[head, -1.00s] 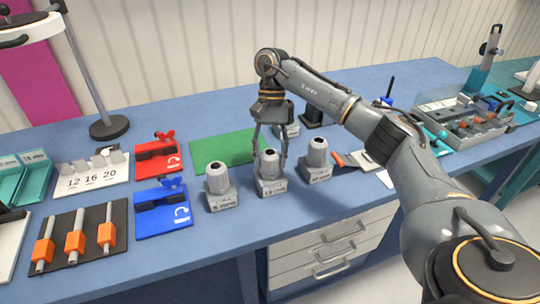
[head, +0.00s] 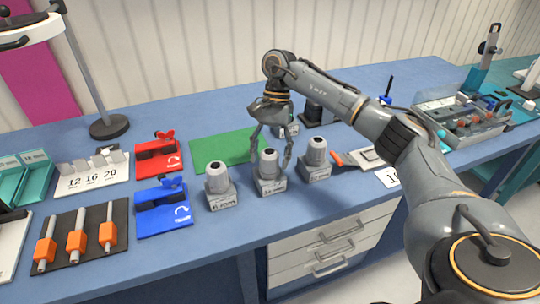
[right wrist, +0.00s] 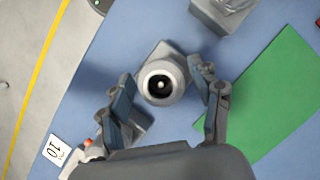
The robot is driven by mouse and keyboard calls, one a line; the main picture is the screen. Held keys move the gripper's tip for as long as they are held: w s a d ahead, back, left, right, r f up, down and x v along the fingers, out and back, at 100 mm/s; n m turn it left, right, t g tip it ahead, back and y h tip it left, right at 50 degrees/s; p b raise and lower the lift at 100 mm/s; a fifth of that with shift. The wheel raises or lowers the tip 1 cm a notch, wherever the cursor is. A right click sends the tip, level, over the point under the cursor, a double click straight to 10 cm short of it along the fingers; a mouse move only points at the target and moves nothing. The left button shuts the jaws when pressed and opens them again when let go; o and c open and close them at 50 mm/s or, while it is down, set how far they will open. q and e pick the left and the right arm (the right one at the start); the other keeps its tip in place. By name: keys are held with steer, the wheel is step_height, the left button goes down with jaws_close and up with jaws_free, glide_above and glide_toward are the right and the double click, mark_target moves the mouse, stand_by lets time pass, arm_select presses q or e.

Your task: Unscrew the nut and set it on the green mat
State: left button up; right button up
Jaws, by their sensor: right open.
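A grey, dome-shaped nut (head: 269,161) with a dark hole in its top sits upright on a labelled block (head: 271,187), the middle of three in the front row. The nut also shows in the right wrist view (right wrist: 163,84), with a pale stud tip inside its hole. My right gripper (head: 272,150) is open above it, one finger on either side, with gaps between fingers and nut. I cannot tell whether the nut is threaded on. The green mat (head: 222,147) lies flat behind the blocks, its visible part bare. My left gripper is not in view.
A blue holder (head: 163,215) and a red holder (head: 158,165) are at the left. A grey tray (head: 470,118) is at the right.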

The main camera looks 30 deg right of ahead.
steer(key=m+t, duration=0.1)
steer(key=m, duration=0.3)
steer(key=shift+s+d+m+t+y, duration=0.1)
steer(key=shift+m+t+y, duration=0.3)
steer(key=m, duration=0.2)
steer(key=m+t+b, duration=0.1)
steer(key=m, duration=0.1)
steer(key=shift+f+t, duration=0.1)
steer(key=shift+t, duration=0.2)
steer(key=m+t+b, duration=0.1)
steer(key=m+t, duration=0.1)
steer(key=m, duration=0.3)
steer(key=shift+b, duration=0.3)
steer(key=m, duration=0.2)
steer(key=m+t+h, duration=0.1)
steer(key=m, duration=0.1)
steer(key=shift+h, duration=0.3)
steer(key=shift+c, duration=0.4)
